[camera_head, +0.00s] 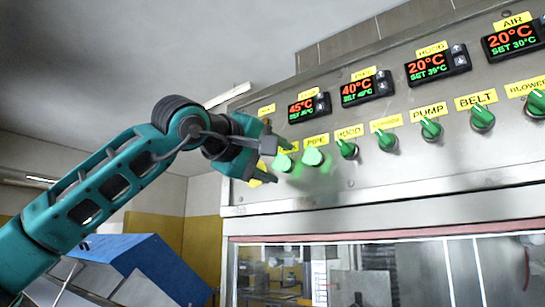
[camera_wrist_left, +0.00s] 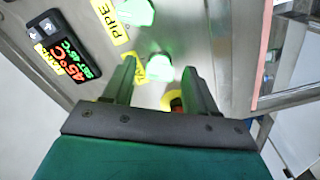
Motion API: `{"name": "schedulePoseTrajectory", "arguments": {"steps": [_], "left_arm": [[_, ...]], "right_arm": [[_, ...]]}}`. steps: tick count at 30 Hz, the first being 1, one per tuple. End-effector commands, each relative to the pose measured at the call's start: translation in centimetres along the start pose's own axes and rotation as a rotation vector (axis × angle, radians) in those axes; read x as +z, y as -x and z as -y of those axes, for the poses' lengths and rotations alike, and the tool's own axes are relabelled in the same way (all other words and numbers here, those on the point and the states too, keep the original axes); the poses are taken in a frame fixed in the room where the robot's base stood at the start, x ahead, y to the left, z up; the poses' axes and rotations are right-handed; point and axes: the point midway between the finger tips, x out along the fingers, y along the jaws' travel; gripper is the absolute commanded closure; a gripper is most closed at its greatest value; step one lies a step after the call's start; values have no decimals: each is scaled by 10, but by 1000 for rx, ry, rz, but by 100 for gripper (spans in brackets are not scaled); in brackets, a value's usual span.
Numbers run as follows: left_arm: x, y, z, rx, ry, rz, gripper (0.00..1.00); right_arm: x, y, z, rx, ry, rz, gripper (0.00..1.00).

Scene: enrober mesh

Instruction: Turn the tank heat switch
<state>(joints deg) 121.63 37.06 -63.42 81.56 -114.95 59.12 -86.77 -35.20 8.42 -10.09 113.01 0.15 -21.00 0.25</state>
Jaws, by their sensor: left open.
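The tank switch (camera_head: 282,163) is a glowing green knob at the left end of the row on the steel panel. It also shows in the left wrist view (camera_wrist_left: 158,66), beside a partly hidden yellow label (camera_wrist_left: 134,67) reading "TA". My left gripper (camera_head: 281,164) is open at the panel's left end. In the left wrist view its fingertips (camera_wrist_left: 159,65) lie on either side of the knob, with nothing held. I cannot tell whether they touch it. My right gripper is not in view.
The lit PIPE knob (camera_head: 312,156) is close to the right, then the HOOD knob (camera_head: 347,149) and several more. A red and yellow button (camera_wrist_left: 175,104) shows between the fingers. Above is the 45°C display (camera_head: 309,107). A blue box (camera_head: 135,260) stands lower left.

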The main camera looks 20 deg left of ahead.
Motion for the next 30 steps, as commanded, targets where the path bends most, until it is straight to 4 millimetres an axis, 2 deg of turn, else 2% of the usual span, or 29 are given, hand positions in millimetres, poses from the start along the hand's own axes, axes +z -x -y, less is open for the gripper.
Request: {"name": "schedulePoseTrajectory", "arguments": {"steps": [7,24,30], "left_arm": [[0,0,0,0,0,0,44],[0,0,0,-1,1,0,98],[0,0,0,0,13,1,99]], "right_arm": [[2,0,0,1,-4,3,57],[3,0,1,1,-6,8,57],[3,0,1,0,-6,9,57]]}}
